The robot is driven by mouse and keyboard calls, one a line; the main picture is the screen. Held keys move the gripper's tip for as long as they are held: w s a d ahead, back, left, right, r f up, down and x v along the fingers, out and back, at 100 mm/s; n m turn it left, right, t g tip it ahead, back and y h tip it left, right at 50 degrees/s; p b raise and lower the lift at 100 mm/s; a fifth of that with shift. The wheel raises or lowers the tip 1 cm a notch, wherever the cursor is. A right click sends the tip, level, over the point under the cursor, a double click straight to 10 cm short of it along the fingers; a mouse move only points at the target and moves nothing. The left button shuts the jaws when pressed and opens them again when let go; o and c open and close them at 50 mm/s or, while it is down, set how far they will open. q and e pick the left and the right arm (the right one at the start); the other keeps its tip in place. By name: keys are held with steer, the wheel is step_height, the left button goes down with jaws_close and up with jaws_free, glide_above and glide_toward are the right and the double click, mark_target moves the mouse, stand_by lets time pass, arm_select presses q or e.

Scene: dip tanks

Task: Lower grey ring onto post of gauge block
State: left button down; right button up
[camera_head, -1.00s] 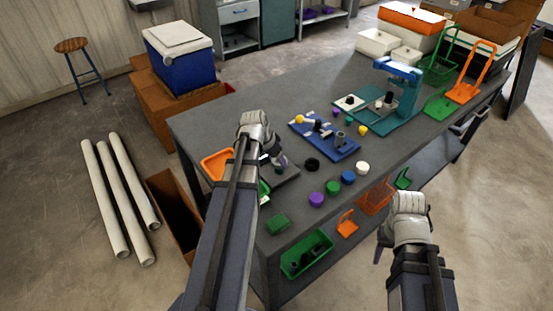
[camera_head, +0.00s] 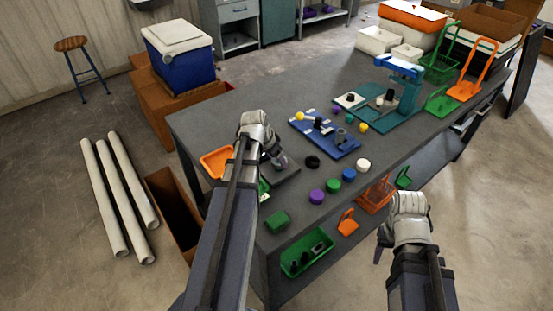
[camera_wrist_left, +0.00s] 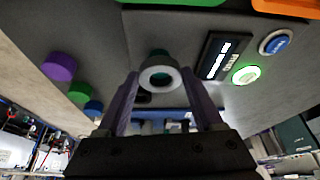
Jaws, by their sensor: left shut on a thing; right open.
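The grey ring (camera_wrist_left: 161,71) is between the two fingertips of my left gripper (camera_wrist_left: 160,77), which is shut on it. In the head view my left gripper (camera_head: 277,153) holds it over a dark flat block (camera_head: 286,177) near the table's left end, apparently the gauge block. My right gripper (camera_head: 383,248) is open and empty, off the table's front edge.
A dark display (camera_wrist_left: 214,56) with a lit green button (camera_wrist_left: 246,75) and a blue button (camera_wrist_left: 275,42) lies beside the ring. A black ring (camera_head: 312,162) and purple (camera_head: 317,197), green, blue and white pieces stand to the right. An orange tray (camera_head: 214,163) is to the left.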

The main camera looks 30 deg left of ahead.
arm_select(q)
steer(key=shift+f, duration=0.25)
jaws_free()
stand_by(0.3)
steer(key=shift+r, duration=0.1)
step_height(320, 180, up, 8)
steer(key=p, duration=0.7)
steer(key=shift+p, duration=0.35)
stand_by(0.3)
